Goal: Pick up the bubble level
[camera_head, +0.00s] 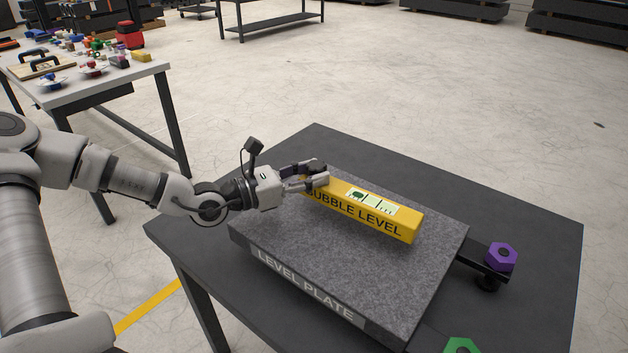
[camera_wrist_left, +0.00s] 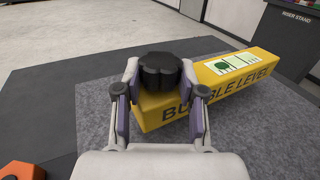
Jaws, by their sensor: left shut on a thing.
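The yellow bubble level (camera_head: 404,225) lies along the grey granite level plate (camera_head: 290,244); I cannot tell if it is slightly lifted. Its green vial window and black lettering face up and toward the camera. My left gripper (camera_head: 320,176) is at the level's left end, shut on it. My right gripper is not in view.
The plate sits on a dark table (camera_head: 540,240). A purple hex knob (camera_head: 501,257) is at its right and a green one (camera_head: 462,346) at the front. A cluttered white workbench (camera_head: 110,76) stands at the back left. Open floor lies behind.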

